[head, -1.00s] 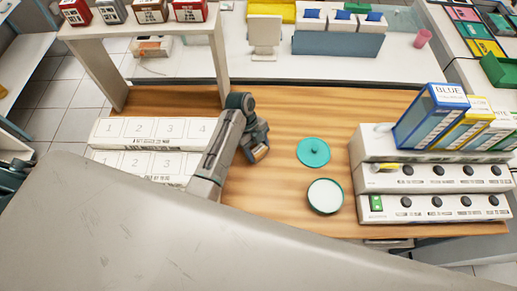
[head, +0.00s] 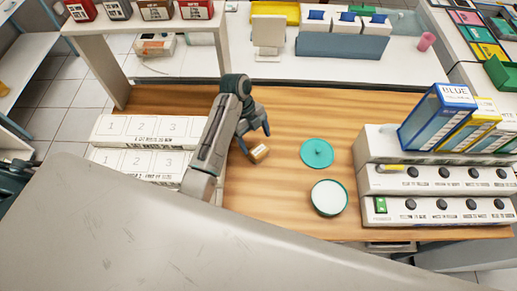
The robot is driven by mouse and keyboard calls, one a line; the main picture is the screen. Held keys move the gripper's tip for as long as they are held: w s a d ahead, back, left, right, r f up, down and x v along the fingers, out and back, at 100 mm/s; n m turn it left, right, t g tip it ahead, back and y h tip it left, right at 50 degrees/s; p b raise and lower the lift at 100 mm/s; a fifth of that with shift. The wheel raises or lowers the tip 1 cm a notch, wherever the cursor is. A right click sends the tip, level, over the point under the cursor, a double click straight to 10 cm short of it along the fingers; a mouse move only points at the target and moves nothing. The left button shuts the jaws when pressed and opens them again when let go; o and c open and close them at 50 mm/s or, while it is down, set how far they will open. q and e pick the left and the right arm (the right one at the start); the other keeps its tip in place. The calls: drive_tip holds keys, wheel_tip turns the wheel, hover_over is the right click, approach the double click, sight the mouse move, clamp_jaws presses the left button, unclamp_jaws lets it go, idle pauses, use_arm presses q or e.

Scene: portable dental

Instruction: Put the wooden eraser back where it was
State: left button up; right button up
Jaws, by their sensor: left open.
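The wooden eraser (head: 259,153), a small tan block with dark marks on its side, sits on the wooden table just left of the teal lid. My left gripper (head: 255,136) is open, just behind and above the eraser. Its fingers point down toward the eraser, and I cannot tell whether they touch it. My right gripper is not in view.
A round teal lid (head: 317,153) and a teal-rimmed white dish (head: 328,198) lie right of the eraser. White numbered steps (head: 140,130) stand at left. A white stepped rack (head: 420,180) with knobs and coloured boxes (head: 437,117) stands at right. Bare table lies behind the lid.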

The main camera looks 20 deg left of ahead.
use_arm(q)
drive_tip(key=p+v, duration=0.4)
drive_tip(key=v, duration=0.2)
drive_tip(key=shift+r, duration=0.2)
drive_tip(key=shift+w+a, duration=0.1)
drive_tip(key=shift+a, duration=0.05)
